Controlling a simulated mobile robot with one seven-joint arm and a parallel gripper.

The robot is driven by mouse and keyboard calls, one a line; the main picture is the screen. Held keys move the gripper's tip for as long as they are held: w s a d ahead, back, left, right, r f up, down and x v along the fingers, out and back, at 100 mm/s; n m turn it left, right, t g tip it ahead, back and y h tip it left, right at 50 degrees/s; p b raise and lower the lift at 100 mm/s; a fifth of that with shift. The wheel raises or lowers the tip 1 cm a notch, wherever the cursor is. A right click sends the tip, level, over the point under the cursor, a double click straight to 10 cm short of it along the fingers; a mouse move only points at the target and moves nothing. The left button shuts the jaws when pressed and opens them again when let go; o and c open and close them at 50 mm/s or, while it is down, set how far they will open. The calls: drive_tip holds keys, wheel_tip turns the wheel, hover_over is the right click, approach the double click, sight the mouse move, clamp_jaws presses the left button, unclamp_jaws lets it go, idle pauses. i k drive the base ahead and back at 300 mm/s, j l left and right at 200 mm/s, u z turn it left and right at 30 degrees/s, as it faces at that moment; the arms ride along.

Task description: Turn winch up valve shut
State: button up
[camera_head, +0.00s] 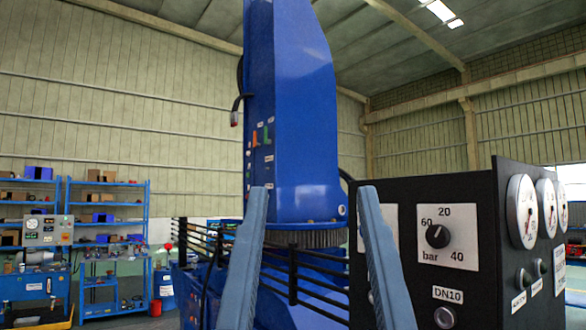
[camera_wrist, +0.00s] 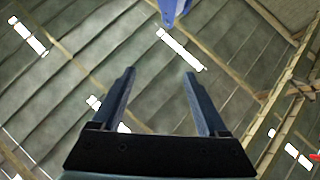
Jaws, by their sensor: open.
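The blue crane column (camera_head: 292,110) stands upright in the middle of the head view. On its left face are a small green lever (camera_head: 256,140) and an orange lever (camera_head: 266,134), with small white labels around them. The labels are too small to read, so I cannot tell which is the winch up valve. My gripper (camera_head: 312,188) is open and empty, its two fingers pointing up in front of the column, apart from the levers. In the wrist view, my gripper (camera_wrist: 160,72) faces the roof, with a blue crane part (camera_wrist: 175,8) at the top edge.
A black control panel (camera_head: 405,192) with a dial, gauges and knobs stands close on the right. Black railings (camera_head: 300,275) surround the crane base. Blue shelves (camera_head: 108,205) stand far left. A dark hose (camera_head: 239,85) hangs at the column's left side.

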sight(266, 140)
drive_tip(key=i+j, duration=0.45)
drive_tip(key=j, duration=0.15)
drive_tip(key=i+j, duration=0.45)
drive_tip(key=j, duration=0.15)
drive_tip(key=i+l+z, duration=0.05)
